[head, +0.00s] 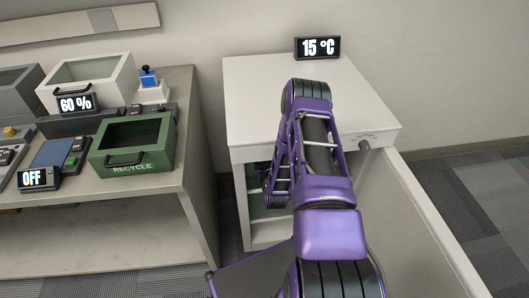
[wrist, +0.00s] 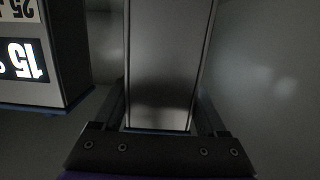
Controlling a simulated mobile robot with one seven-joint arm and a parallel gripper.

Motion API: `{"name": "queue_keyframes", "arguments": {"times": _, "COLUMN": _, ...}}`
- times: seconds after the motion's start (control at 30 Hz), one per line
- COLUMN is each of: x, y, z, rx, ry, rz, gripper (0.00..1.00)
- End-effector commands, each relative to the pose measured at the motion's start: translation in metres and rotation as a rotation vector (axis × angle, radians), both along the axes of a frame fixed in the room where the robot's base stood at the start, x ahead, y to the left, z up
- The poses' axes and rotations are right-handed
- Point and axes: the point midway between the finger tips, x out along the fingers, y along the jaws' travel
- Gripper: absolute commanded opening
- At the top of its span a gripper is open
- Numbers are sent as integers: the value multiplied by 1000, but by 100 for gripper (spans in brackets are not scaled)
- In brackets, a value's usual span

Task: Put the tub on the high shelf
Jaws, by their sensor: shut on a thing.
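In the wrist view, my gripper (wrist: 165,118) is shut on a plain grey, box-like thing (wrist: 165,60) with a thin bluish edge at its near end. I take it to be the tub, but no label shows on it. Its far end runs out of the top of the view. In the head view, my purple arm reaches over and in front of the white cabinet (head: 248,84); my gripper and the held thing are hidden there. Part of an inner shelf (head: 268,213) shows in the cabinet's open front, left of my arm. I cannot tell which shelf is the high one.
In the wrist view, a grey box with an upside-down "15" display (wrist: 22,60) stands close left of the held thing. A "15 °C" sign (head: 317,48) stands on the cabinet top. A grey table (head: 190,132) on the left bears a green RECYCLE bin (head: 134,144).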

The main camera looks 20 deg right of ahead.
Motion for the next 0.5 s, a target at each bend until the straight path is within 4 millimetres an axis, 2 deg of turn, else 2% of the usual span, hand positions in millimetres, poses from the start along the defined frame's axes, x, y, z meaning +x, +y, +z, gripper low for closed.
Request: {"name": "queue_keyframes", "arguments": {"times": 0.5, "x": 0, "y": 0, "z": -9, "rx": -1, "ry": -2, "rz": 0, "gripper": 0}}
